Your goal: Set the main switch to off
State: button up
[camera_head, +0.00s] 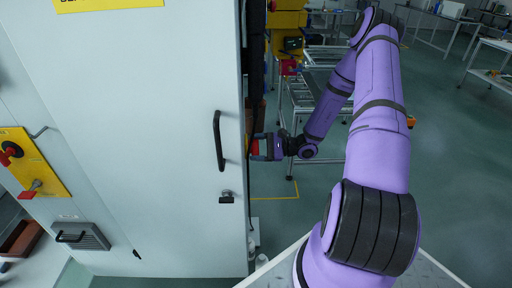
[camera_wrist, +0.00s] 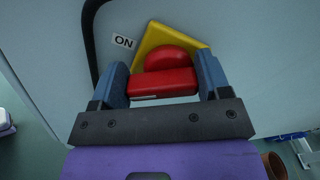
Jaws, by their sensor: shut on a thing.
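The main switch is a red rotary handle (camera_wrist: 162,83) on a yellow plate (camera_wrist: 200,44) fixed to a pale panel. In the wrist view the red bar lies nearly level between the blue fingers of my gripper (camera_wrist: 163,84), which are shut on its two ends. The plate looks tilted relative to the bar. A white "ON" label (camera_wrist: 123,41) is at the plate's upper left; no "OFF" label is visible. In the head view my gripper (camera_head: 266,147) is at the cabinet's right side, and a little of the red handle (camera_head: 255,147) shows; the cabinet edge hides most of the switch.
The pale cabinet door (camera_head: 150,130) with a black handle (camera_head: 218,141) stands left of my gripper. A yellow plate with red knobs (camera_head: 35,162) is at the far left. A black curved bar (camera_wrist: 90,40) runs left of the switch. Metal frames (camera_head: 305,95) stand behind; the floor at right is open.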

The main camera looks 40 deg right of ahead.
jog(key=n, duration=0.5)
jog(key=shift+f+n, duration=0.3)
jog(key=n, duration=0.4)
jog(key=shift+d+f+n, duration=0.1)
jog(key=shift+f+n, duration=0.15)
jog(key=shift+n, duration=0.45)
jog(key=o, duration=0.9)
jog(key=v, duration=1)
jog(key=shift+s+d, duration=0.2)
jog(key=shift+d, duration=0.15)
